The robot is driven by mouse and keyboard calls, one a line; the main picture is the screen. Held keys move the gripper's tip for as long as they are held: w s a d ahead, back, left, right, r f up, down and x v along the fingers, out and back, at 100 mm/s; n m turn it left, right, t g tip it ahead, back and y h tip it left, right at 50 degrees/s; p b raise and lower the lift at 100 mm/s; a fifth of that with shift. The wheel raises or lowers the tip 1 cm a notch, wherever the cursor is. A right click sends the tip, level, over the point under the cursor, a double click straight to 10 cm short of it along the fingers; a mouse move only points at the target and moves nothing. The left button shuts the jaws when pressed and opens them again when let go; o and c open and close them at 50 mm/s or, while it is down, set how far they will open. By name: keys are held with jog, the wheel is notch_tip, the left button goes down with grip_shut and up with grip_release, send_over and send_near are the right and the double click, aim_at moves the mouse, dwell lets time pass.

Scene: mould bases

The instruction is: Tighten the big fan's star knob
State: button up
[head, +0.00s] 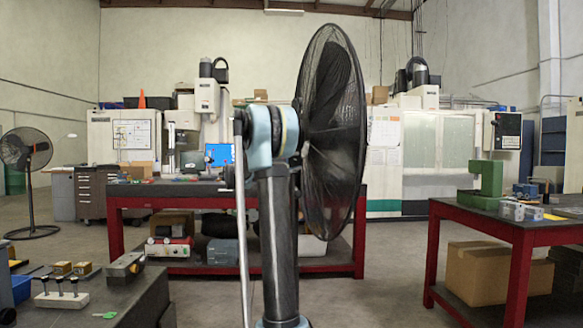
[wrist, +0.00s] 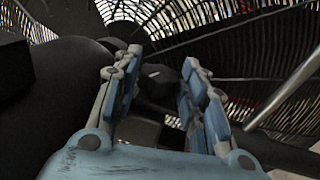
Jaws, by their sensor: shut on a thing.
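The big fan (head: 335,130) stands straight ahead in the head view, its round black wire guard seen nearly edge-on. My light blue arm is in front of it and hides its hub side. In the wrist view the fan's guard (wrist: 250,50) fills the back, with a dark housing at the left. My gripper (wrist: 161,68) is close behind the guard, its two blue-padded fingers on either side of a dark knob (wrist: 156,88). The gripper is shut on this star knob. The knob's lobes are too dark to make out. The head view does not show the knob or the fingertips clearly.
A red-framed workbench (head: 130,201) stands behind the fan. Another red table (head: 525,231) with a green block (head: 487,182) is at the right. A dark bench (head: 140,296) is at the near left. A second fan (head: 27,150) stands far left. Open floor lies between.

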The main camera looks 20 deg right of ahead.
jog(key=shift+s+r+y, duration=0.1)
jog(key=shift+r+y, duration=0.05)
jog(key=shift+y, duration=1.05)
jog(key=o, duration=1.1)
jog(key=shift+d, duration=0.1)
jog(key=shift+c, duration=0.2)
jog(key=w+a, duration=0.2)
jog(key=a, duration=1)
